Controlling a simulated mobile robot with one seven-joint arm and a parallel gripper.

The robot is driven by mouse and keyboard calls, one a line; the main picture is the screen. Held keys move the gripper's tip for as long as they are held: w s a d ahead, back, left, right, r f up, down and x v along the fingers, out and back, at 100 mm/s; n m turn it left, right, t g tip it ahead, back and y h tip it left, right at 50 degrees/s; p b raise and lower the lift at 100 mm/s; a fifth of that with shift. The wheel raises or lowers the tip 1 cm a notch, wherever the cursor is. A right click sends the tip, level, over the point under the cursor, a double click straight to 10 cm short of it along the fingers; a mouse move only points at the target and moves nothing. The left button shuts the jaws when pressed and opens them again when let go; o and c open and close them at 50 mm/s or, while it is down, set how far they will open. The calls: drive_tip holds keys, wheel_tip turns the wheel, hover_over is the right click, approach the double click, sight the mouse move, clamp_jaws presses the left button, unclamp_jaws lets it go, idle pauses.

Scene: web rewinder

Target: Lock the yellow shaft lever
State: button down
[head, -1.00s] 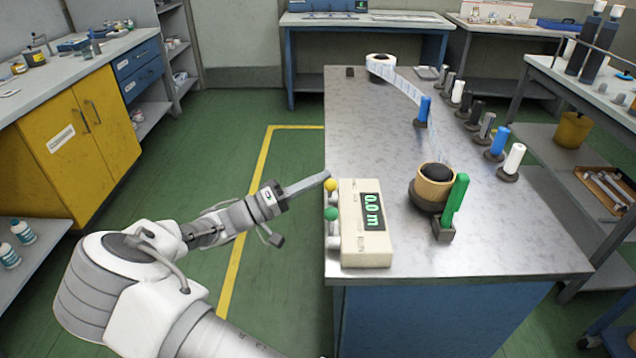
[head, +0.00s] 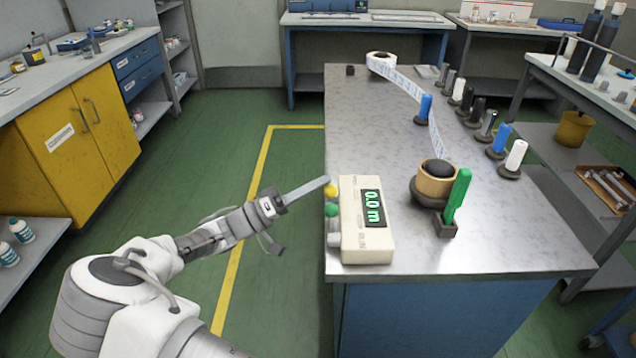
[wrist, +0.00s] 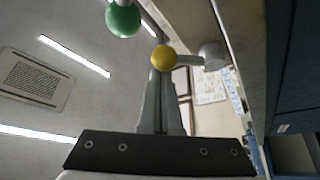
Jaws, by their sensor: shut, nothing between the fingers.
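The yellow shaft lever shows as a yellow ball knob (head: 330,190) on the left side of the cream counter box (head: 366,232). In the wrist view the yellow knob (wrist: 162,58) sits on a short stem from a grey hub. A green ball knob (head: 331,210) is just nearer along the same side; the wrist view shows it at upper left (wrist: 123,20). My gripper (head: 327,181) is shut and empty, its fingertips at the yellow knob's upper left. In the wrist view the fingers end close by the yellow knob; I cannot tell whether they touch it.
The metal bench (head: 480,240) carries a printed web (head: 400,85), a brown core (head: 436,180) and a green upright handle (head: 457,197) right of the box. The green floor (head: 280,310) left of the bench is clear.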

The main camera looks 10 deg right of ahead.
drive_tip(key=shift+r, duration=0.1)
drive_tip(key=w+a+p, duration=0.1)
drive_tip(key=a+p, duration=0.1)
drive_tip(key=a, duration=0.7)
drive_tip(key=shift+w+a+f+p, duration=0.15)
drive_tip(key=shift+a+f+p, duration=0.05)
drive_tip(key=shift+f+p, duration=0.2)
